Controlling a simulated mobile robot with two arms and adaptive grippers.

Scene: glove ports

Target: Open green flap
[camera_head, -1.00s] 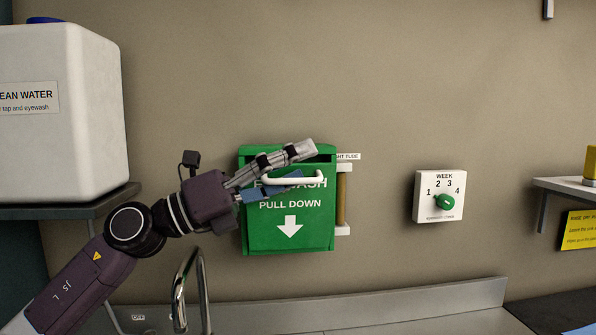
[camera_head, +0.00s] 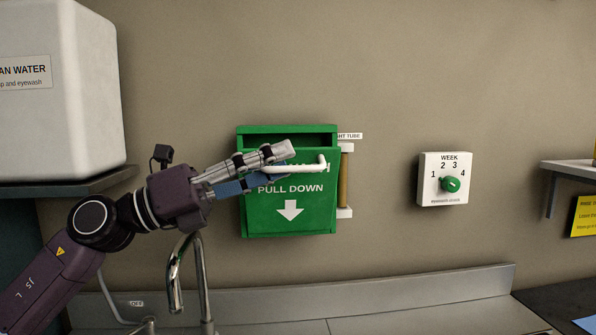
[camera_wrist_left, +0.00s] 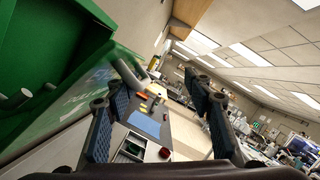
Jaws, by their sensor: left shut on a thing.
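The green flap (camera_head: 262,218) is the front of a green wall box marked "PULL DOWN" with a white down arrow. Its top edge leans out from the box, leaving a dark gap under the box top (camera_head: 285,129). A white bar handle (camera_head: 322,165) crosses the flap near its top. My left gripper (camera_head: 278,166) comes in from the left and is shut on this handle, covering its left part and some lettering. The left wrist view shows the fingers (camera_wrist_left: 155,95) and the green box (camera_wrist_left: 45,45) at the left. My right gripper is not in view.
A tube in white brackets (camera_head: 344,180) is just right of the box. A white WEEK dial (camera_head: 444,180) is farther right. A white water container (camera_head: 65,90) stands on a shelf at left. A tap (camera_head: 175,275) rises below my left arm.

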